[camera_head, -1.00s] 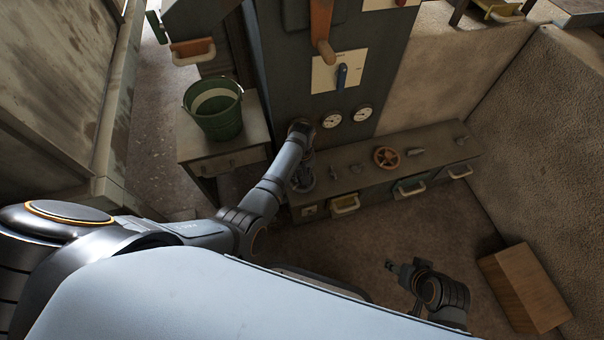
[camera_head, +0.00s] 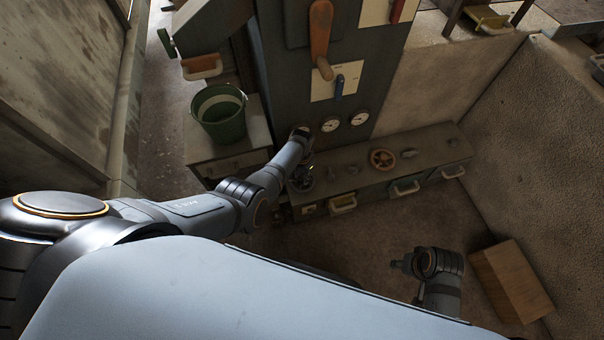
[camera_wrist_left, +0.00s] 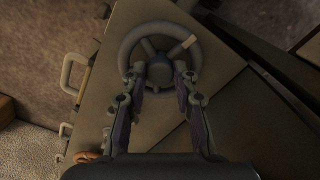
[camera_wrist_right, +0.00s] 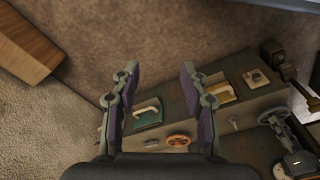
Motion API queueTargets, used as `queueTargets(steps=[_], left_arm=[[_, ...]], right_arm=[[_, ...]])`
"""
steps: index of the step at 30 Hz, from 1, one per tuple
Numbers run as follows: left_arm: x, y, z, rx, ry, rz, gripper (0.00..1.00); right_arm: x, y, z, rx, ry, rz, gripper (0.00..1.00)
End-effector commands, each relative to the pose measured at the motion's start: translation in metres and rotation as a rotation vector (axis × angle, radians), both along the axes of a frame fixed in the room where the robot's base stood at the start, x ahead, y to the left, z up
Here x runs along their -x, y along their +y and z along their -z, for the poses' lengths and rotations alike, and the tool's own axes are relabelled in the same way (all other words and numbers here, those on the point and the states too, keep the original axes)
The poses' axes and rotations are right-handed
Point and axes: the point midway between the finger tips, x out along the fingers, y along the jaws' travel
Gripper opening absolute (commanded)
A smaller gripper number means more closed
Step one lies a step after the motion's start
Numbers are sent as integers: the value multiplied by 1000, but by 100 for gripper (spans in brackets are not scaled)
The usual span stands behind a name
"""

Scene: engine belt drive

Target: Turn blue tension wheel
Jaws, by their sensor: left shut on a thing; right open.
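The tension wheel (camera_wrist_left: 150,29) is round and spoked, with a pale mark on one spoke; in this dim light it looks grey rather than clearly blue. It shows partly in the head view (camera_head: 300,183), behind my left wrist, and at the right edge of the right wrist view (camera_wrist_right: 279,166). My left gripper (camera_wrist_left: 159,74) is shut on the wheel, its fingers on either side of the hub. My right gripper (camera_wrist_right: 161,68) is open and empty, above the floor in front of the bench.
The bench (camera_head: 338,172) carries an orange-brown handwheel (camera_head: 382,159) and several small fittings. A panel with gauges (camera_head: 359,119) and levers stands behind it. A green bucket (camera_head: 219,117) stands on a small cabinet at left. A wooden box (camera_head: 511,281) lies at right.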

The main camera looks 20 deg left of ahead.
Motion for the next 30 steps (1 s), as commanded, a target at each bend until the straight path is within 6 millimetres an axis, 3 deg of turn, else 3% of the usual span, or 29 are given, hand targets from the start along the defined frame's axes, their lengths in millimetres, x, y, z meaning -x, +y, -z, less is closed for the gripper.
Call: queueTargets(steps=[15, 30], left_arm=[[0, 0, -1, 0, 0, 457, 0], [0, 0, 0, 1, -1, 673, 0]], right_arm=[[0, -8, 36, 13, -7, 9, 45], [2, -10, 46, 17, -8, 11, 45]])
